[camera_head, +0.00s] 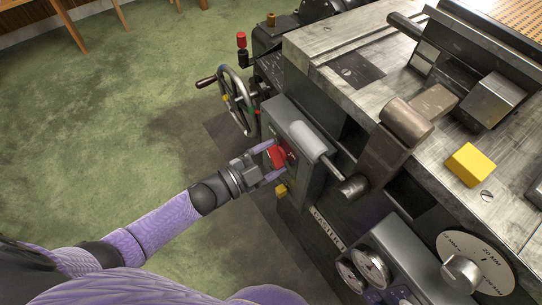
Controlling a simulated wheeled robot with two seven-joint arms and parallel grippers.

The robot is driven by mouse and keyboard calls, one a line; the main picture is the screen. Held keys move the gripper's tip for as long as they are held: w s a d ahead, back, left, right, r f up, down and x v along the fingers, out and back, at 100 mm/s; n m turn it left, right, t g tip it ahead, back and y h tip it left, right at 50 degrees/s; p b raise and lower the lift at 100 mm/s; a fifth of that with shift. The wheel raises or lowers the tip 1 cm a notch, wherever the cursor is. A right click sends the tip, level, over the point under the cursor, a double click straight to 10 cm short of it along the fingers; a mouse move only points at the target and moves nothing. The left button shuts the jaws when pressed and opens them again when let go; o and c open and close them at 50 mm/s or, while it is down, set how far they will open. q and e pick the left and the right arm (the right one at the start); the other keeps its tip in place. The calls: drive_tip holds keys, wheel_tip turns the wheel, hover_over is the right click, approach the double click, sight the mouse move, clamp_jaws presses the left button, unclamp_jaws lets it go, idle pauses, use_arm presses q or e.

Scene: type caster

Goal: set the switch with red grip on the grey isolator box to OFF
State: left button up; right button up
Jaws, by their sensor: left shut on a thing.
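The grey isolator box (302,184) is mounted on the near side of the type caster. The switch with red grip (278,156) is on its left-facing side. My left gripper (275,161) comes in from the left and is shut on the red grip, with one finger above it and one below. The fingers partly cover the switch, and I cannot read any ON or OFF marking. My right gripper does not show.
A handwheel (238,100) with a wooden handle stands just beyond the box. A grey cylinder (308,140) and a dark lever (407,124) are to the right. A yellow block (468,165) lies on the metal table. The green floor (130,120) at left is open.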

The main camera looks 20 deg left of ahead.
use_arm(q)
drive_tip(key=o, duration=1.1)
drive_tip(key=p+v, duration=0.2)
drive_tip(key=v, duration=0.8)
